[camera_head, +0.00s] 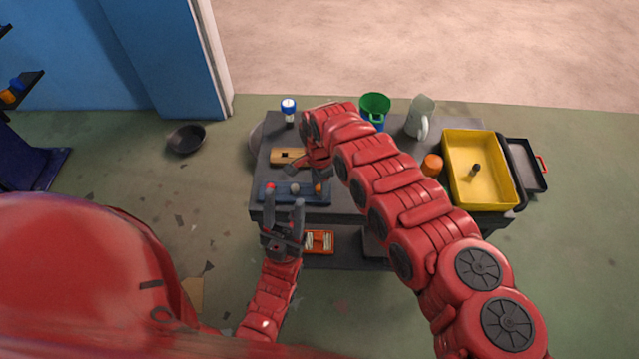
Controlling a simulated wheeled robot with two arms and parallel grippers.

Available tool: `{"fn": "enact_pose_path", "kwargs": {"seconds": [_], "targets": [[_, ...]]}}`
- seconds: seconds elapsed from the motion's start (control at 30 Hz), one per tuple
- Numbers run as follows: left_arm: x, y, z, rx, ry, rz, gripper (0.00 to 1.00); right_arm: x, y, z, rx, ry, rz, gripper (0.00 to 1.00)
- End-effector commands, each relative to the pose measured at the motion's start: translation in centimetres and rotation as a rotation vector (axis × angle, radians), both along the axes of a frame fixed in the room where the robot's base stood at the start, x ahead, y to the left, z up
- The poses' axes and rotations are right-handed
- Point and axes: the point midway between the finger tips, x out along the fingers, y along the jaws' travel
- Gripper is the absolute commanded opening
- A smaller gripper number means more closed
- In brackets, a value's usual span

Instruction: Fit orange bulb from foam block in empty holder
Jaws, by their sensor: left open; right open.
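A dark blue block (306,197), likely the foam block, lies along the table's near left edge. It carries a red bulb (270,187), a grey one (294,188) and an orange bulb (318,188) at its right end. A tan wooden board (281,156) with a small dark part lies behind it; I cannot tell if this is the holder, as my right arm partly covers it. My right gripper (304,175) is open, above or beside the block near the orange bulb. My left gripper (283,204) is open and empty, pointing up at the block's near side.
On the dark table (395,185) stand a blue-white lamp-like item (288,106), a green bucket (375,104), a grey-green jug (420,117), an orange cylinder (432,164) and a yellow tray (455,142). An orange box (319,241) sits on the lower shelf. A black bowl (186,138) lies on the floor.

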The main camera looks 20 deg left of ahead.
Motion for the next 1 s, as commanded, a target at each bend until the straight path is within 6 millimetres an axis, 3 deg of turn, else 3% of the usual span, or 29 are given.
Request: {"fn": "enact_pose_path", "kwargs": {"seconds": [0.1, 0.37, 1.0], "targets": [[0.0, 0.0, 0.1, 0.0, 0.0, 0.0, 0.5, 0.0, 0.0, 0.1, 0.0, 0.0, 0.0, 0.49], [0.0, 0.0, 0.0, 0.0, 0.0, 0.0, 0.5, 0.0, 0.0, 0.1, 0.0, 0.0, 0.0, 0.04], [0.0, 0.0, 3.2, 0.0, 0.0, 0.0, 0.5, 0.1, 0.0, 3.6, 0.001, -0.001, -0.001, 0.04]]}}
